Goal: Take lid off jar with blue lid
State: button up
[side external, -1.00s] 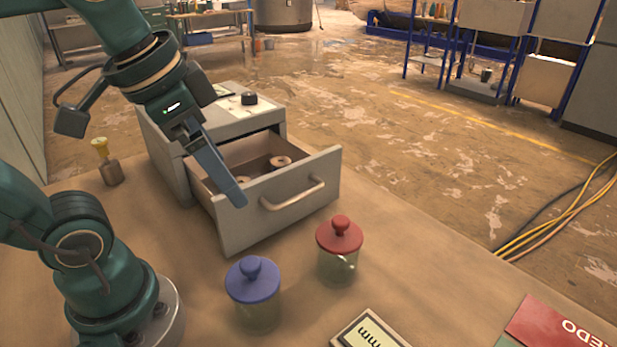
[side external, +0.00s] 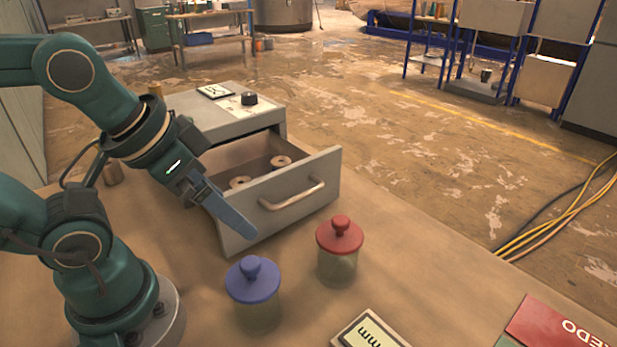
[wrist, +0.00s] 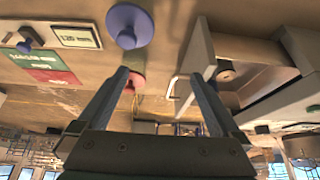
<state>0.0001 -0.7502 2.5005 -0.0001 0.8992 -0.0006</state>
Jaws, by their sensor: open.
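The jar with the blue lid (side external: 253,281) stands upright on the table, its round knob on top and its clear body below. The blue lid (wrist: 129,27) also shows at the top of the wrist view. My gripper (side external: 247,232) is above and just behind the blue lid in the side view, apart from it. In the wrist view my gripper (wrist: 163,78) has its two fingers spread wide with nothing between them. A jar with a red lid (side external: 339,237) stands to the right; its red lid (wrist: 136,82) is partly hidden behind a finger.
A grey drawer unit (side external: 225,115) stands behind, its drawer (side external: 290,200) pulled open with small rings inside. A small display panel (side external: 368,330) lies at the front, and a red and green booklet (side external: 550,325) at the right. The table right of the red-lidded jar is clear.

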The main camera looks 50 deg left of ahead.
aim_at(250, 262)
dwell(0.6)
jog(key=n, duration=0.1)
jog(key=d+n+g, duration=0.1)
jog(key=n+g, duration=0.1)
jog(key=n, duration=0.1)
jog(key=shift+d+r, duration=0.2)
jog(key=shift+d, duration=0.05)
jog(key=d+f+g, duration=0.1)
jog(key=d+g, duration=0.2)
jog(key=shift+w+f+n, duration=0.2)
jog(key=shift+f+n, duration=0.2)
jog(key=shift+s+d+f+g, duration=0.1)
jog(key=shift+d+f+g, duration=0.2)
jog(key=shift+f, duration=2.55)
jog(key=c, duration=1)
